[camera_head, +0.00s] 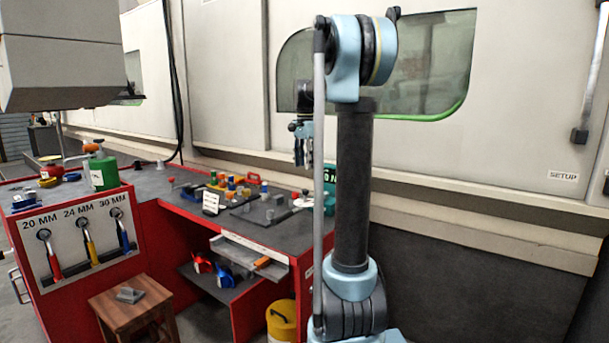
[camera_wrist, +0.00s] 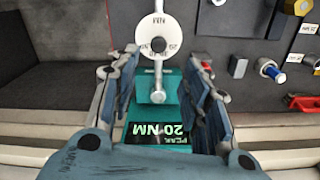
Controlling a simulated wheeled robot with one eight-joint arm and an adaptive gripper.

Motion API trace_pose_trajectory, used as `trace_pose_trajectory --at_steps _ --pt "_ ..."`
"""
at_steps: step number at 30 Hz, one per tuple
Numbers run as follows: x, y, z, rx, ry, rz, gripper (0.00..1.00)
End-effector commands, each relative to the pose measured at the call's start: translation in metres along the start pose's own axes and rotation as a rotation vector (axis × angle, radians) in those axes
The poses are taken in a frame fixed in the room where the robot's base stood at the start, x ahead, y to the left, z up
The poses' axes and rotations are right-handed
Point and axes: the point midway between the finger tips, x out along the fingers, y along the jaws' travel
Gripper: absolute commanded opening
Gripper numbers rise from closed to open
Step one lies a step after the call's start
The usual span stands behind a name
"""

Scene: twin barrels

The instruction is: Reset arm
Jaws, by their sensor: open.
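My gripper (camera_head: 303,145) hangs from my folded arm above the right end of the red workbench (camera_head: 280,243) in the head view. In the wrist view my gripper (camera_wrist: 165,100) is open, its two fingers apart, and nothing is held between them. A teal device marked 20 NM (camera_wrist: 158,124) shows below and between the fingers, with a white round dial (camera_wrist: 158,33) and a rod above it. In the head view this teal device (camera_head: 330,190) is partly hidden behind my arm.
A panel with wrenches marked 20, 24 and 30 MM (camera_head: 84,243) is at the left. A wooden stool (camera_head: 133,307) and a yellow bin (camera_head: 281,322) stand in front. Colored parts (camera_head: 232,187) lie on the benchtop. A machine wall (camera_head: 520,150) stands behind my arm.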

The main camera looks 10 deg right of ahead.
Motion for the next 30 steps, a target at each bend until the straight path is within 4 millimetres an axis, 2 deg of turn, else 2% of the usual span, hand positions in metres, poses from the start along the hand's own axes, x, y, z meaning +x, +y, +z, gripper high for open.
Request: trace_pose_trajectory --at_steps 6,16,19,23,30 --pt "-0.013 0.0 0.0 0.0 0.0 0.0 0.43" --pt "-0.014 0.001 0.0 -0.001 0.0 0.0 0.43" --pt "-0.013 0.006 0.004 -0.013 0.001 -0.002 0.43" --pt "-0.009 0.026 0.018 -0.066 0.007 -0.01 0.43" --pt "0.008 0.082 0.055 -0.225 0.028 -0.033 0.43"
